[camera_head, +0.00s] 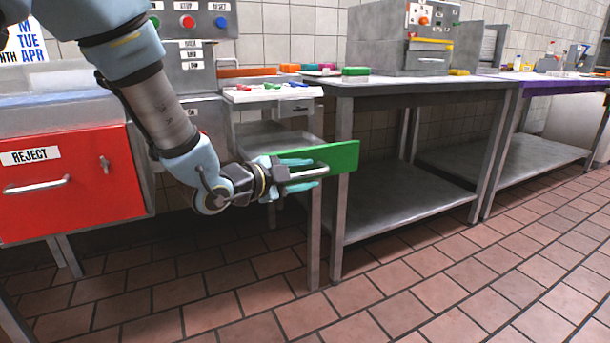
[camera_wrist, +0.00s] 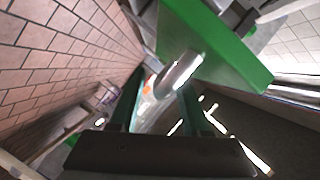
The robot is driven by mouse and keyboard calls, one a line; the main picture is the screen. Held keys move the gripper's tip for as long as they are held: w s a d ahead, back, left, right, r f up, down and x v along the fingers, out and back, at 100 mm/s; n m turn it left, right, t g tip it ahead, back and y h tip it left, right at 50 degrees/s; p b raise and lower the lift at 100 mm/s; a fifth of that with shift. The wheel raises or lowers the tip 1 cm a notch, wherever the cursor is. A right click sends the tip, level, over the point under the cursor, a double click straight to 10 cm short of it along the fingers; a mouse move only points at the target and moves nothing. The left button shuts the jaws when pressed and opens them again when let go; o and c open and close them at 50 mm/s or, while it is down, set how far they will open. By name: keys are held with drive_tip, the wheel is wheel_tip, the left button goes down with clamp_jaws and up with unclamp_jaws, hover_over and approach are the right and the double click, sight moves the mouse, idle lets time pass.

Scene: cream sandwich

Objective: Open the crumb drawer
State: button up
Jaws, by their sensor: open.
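The crumb drawer has a green front panel (camera_head: 343,156) with a metal bar handle (camera_head: 308,174). The panel stands out from the frame, and a grey tray (camera_head: 262,142) shows behind it, so the drawer looks pulled out. My gripper (camera_head: 316,173) is at the handle, its teal fingers apart, one above and one below the bar. In the wrist view the handle (camera_wrist: 181,72) lies between the tips of my open fingers (camera_wrist: 160,92), with the green front (camera_wrist: 225,55) just beyond. I cannot tell whether a finger touches the bar. My wrist hides the drawer's lower left part.
A red REJECT drawer (camera_head: 70,208) with a metal handle is at the left. A steel table (camera_head: 420,84) stands to the right, its leg (camera_head: 342,225) close behind the green front. The tiled floor (camera_head: 300,310) in front is clear.

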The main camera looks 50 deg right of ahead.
drive_tip(key=p+v, duration=0.1)
drive_tip(key=v, duration=0.9)
drive_tip(key=shift+a, duration=0.35)
